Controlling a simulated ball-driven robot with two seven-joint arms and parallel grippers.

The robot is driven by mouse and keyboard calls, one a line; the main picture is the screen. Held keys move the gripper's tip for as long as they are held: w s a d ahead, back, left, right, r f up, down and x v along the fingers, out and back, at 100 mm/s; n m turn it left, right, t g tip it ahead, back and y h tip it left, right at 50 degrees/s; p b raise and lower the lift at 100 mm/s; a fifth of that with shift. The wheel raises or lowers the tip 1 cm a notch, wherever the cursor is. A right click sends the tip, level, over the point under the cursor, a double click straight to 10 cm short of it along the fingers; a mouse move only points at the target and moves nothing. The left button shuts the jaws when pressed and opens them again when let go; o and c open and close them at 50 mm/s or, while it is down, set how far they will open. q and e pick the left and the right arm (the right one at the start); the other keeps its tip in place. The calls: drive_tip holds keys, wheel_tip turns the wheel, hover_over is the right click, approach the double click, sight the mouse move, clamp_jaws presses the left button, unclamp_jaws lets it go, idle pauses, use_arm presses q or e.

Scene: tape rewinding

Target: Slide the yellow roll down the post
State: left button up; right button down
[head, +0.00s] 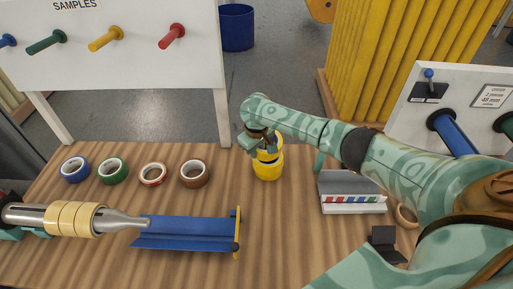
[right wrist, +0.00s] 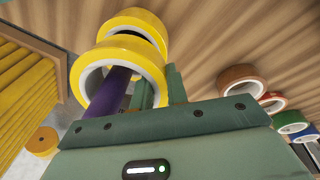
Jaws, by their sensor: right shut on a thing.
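My right gripper (head: 262,140) comes down from the right arm in the head view and is shut on the upper yellow roll (head: 268,154). A second yellow roll (head: 268,171) sits just below it, near the table top. In the right wrist view, the held yellow roll (right wrist: 78,77) is the nearer ring, beside my green fingers. A purple post (right wrist: 110,90) shows through its hole, so the roll appears to be around the post. The lower yellow roll (right wrist: 137,18) lies beyond it. The post is hidden in the head view. My left gripper is not in view.
Blue (head: 75,170), green (head: 112,171), red-and-white (head: 153,174) and brown (head: 194,173) tape rolls lie left of the post. A metal spindle (head: 28,214) with tan rolls and a blue trough (head: 185,232) are in front. A small tray (head: 352,205) is at right.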

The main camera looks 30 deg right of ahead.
drive_tip(key=c, duration=1.3)
unclamp_jaws()
wheel_tip(320, 180, up, 16)
drive_tip(key=s+a+p, duration=0.1)
drive_tip(key=s+p, duration=0.1)
drive_tip(key=p, duration=0.5)
drive_tip(key=shift+s+a, duration=0.25)
drive_tip(key=shift+a, duration=0.05)
